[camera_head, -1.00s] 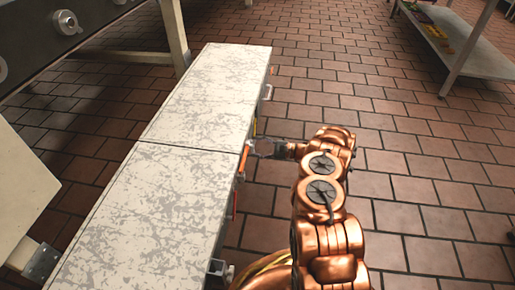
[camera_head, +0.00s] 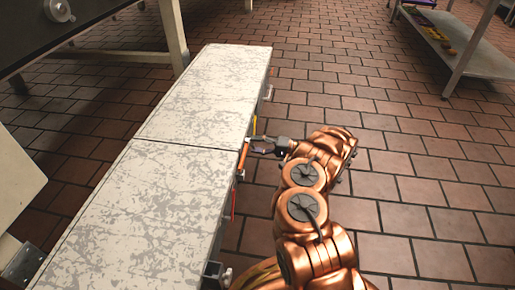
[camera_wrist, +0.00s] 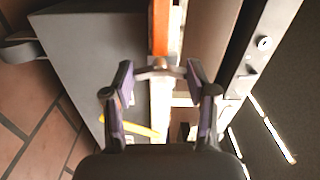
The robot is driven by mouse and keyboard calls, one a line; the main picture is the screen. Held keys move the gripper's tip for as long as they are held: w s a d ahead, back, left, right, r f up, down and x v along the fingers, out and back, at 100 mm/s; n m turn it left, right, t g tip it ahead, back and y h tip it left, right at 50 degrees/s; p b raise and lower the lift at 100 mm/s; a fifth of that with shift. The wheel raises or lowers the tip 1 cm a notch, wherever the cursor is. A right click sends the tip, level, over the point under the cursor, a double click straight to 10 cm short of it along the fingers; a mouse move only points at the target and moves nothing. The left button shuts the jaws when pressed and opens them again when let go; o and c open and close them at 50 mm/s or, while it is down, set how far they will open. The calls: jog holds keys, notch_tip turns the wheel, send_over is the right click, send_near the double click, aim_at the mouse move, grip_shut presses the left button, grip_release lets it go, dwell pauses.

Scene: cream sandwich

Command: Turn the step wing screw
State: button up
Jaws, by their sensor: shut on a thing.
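The step (camera_head: 185,120) is a long bench with a scuffed white top, made of two sections end to end. My gripper (camera_head: 262,145) is at its right side, near the seam between the sections. In the wrist view, my gripper (camera_wrist: 160,73) has its two purple-padded fingers on either side of a small metal wing screw (camera_wrist: 159,69), and it is shut on the screw. The screw is in front of an orange and pale upright strip (camera_wrist: 160,30). The fingertips partly hide the screw's wings, so its exact angle is hard to tell. The head view does not show the screw clearly.
A metal handle (camera_wrist: 20,48) sticks out at the left in the wrist view. A keyhole lock (camera_wrist: 264,42) is at the right. A metal shelf (camera_head: 465,50) stands at the back right. Open brick-tiled floor (camera_head: 410,170) lies right of the step.

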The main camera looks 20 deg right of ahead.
jog(key=shift+f+n, duration=0.1)
jog(key=shift+n, duration=1)
jog(key=o, duration=1.2)
jog(key=shift+c, duration=0.2)
jog(key=v, duration=1.2)
